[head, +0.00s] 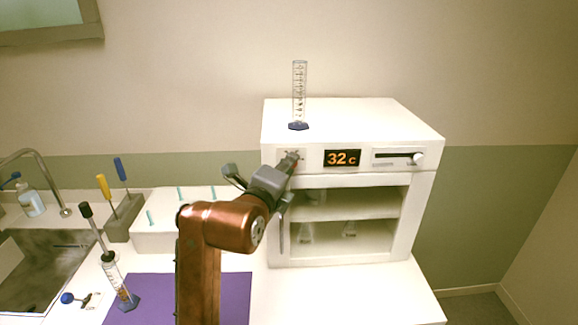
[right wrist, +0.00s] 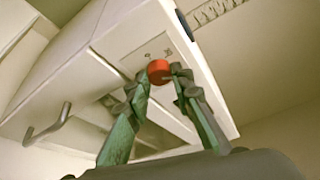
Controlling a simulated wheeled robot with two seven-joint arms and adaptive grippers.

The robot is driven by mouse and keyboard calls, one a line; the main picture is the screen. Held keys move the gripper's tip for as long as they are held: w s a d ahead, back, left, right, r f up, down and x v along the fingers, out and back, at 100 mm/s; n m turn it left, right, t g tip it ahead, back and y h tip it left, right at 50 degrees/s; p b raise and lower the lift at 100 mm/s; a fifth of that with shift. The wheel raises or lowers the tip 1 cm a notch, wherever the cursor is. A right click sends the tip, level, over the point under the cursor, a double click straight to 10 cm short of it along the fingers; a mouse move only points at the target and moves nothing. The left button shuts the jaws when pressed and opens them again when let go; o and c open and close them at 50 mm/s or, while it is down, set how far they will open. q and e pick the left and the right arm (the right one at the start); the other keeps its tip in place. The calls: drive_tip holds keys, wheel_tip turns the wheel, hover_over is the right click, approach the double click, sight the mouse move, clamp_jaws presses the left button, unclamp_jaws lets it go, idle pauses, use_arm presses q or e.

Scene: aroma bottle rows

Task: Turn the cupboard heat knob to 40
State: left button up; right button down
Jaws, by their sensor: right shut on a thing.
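The white cupboard (head: 425,200) stands on the counter at the right of the head view. Its display (head: 342,158) reads 32 c. The heat knob (right wrist: 159,72) is red in the right wrist view and sits on the cupboard's upper front panel. My right gripper (right wrist: 160,76) is shut on the knob, with a fingertip on either side of it. In the head view my right gripper (head: 289,163) reaches the panel left of the display and hides most of the knob. My left gripper is not in view.
A measuring cylinder (head: 299,95) stands on the cupboard top. A slider (head: 398,156) is right of the display. Glassware (head: 306,232) stands inside the cupboard. A purple mat (head: 232,290), a white rack (head: 160,235) and a sink (head: 40,265) lie to the left.

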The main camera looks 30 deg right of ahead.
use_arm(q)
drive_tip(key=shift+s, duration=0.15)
use_arm(e)
drive_tip(key=c, duration=1.7)
unclamp_jaws()
drive_tip(key=v, duration=1.2)
